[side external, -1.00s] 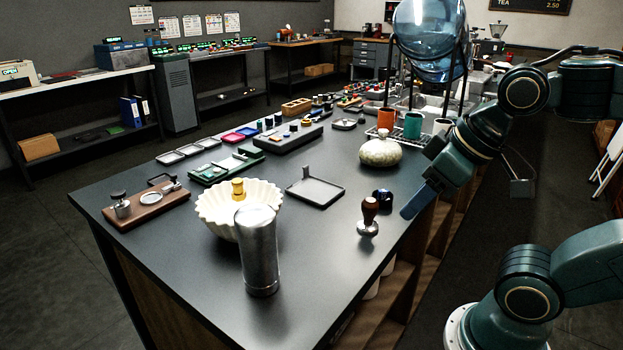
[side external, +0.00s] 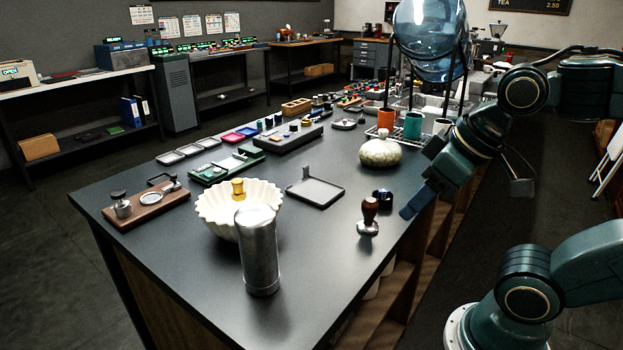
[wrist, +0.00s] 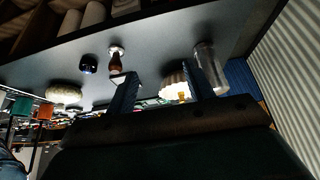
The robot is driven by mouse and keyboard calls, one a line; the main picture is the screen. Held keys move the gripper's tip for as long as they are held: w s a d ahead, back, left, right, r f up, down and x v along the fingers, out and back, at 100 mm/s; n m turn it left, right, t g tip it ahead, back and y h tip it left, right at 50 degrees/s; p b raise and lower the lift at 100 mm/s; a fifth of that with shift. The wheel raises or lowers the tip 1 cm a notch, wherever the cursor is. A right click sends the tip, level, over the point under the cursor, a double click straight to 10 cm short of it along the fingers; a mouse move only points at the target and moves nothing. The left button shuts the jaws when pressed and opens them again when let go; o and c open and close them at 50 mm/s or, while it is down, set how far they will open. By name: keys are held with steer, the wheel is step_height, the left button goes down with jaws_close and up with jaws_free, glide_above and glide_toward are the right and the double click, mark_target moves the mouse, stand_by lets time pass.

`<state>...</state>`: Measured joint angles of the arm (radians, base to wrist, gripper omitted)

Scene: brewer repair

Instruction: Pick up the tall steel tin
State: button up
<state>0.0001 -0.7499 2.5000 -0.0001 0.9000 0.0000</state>
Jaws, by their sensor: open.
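The tall steel tin (side external: 260,252) stands upright near the front corner of the dark worktop, in front of the scalloped cream bowl (side external: 212,214). In the wrist view the tin (wrist: 208,62) shows upside down, partly behind the right finger. My gripper (side external: 413,203) is at the right edge of the worktop, well to the right of the tin and apart from it. In the wrist view my gripper (wrist: 160,85) has its two fingers spread, with nothing between them.
A wooden-handled tamper (side external: 368,217) and a small dark cup (side external: 382,196) stand between my gripper and the tin. A round speckled pot (side external: 380,152) and a flat grey tray (side external: 315,190) lie further back.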

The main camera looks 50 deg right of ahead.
steer(key=o, duration=0.7)
steer(key=n+g+y, duration=0.2)
steer(key=n+y, duration=0.1)
steer(key=n, duration=0.4)
glide_toward(267, 212)
steer(key=shift+w+a+f, duration=0.15)
steer(key=shift+w+f, duration=0.1)
steer(key=shift+f, duration=0.3)
steer(key=shift+f, duration=0.1)
steer(key=x, duration=0.8)
steer(key=shift+f, duration=0.2)
steer(key=shift+a+f, duration=0.1)
steer(key=shift+f, duration=0.05)
